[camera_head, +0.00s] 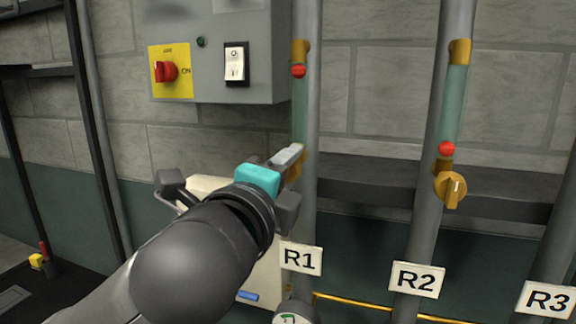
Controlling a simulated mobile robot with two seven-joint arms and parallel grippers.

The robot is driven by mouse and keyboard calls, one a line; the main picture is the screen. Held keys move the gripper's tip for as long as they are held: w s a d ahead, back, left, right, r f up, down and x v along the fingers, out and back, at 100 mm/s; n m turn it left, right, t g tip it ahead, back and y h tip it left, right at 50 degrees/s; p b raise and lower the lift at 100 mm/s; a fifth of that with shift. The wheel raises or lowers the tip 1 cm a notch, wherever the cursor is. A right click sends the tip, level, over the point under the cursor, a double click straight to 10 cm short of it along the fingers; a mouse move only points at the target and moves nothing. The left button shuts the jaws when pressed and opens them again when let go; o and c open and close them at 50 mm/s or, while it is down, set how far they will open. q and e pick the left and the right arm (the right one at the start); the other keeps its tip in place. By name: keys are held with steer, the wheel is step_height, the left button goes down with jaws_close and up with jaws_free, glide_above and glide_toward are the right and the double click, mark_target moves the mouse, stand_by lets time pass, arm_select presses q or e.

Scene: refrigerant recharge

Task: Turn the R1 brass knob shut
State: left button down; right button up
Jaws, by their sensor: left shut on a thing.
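My left gripper (288,158) reaches in from the lower left, with its fingers at the foot of the R1 sight tube. It is shut on the R1 brass knob (295,168), of which only a sliver of brass shows; the gripper hides the rest, so I cannot tell how the knob is turned. The R1 sight tube (300,115) is greenish, and its red ball (298,71) sits near the top. The white R1 label (300,258) is on the pipe below. My right gripper is not in view.
To the right, the R2 pipe has a brass knob (451,187), a red ball (447,149) low in its tube and an R2 label (417,279). An R3 label (547,299) is farther right. A grey box with a red rotary switch (166,72) and white rocker switch (236,64) hangs above.

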arm_select(q)
steer(key=shift+n, duration=1.1)
steer(key=shift+p, duration=0.3)
steer(key=shift+c, duration=2.3)
jaws_free()
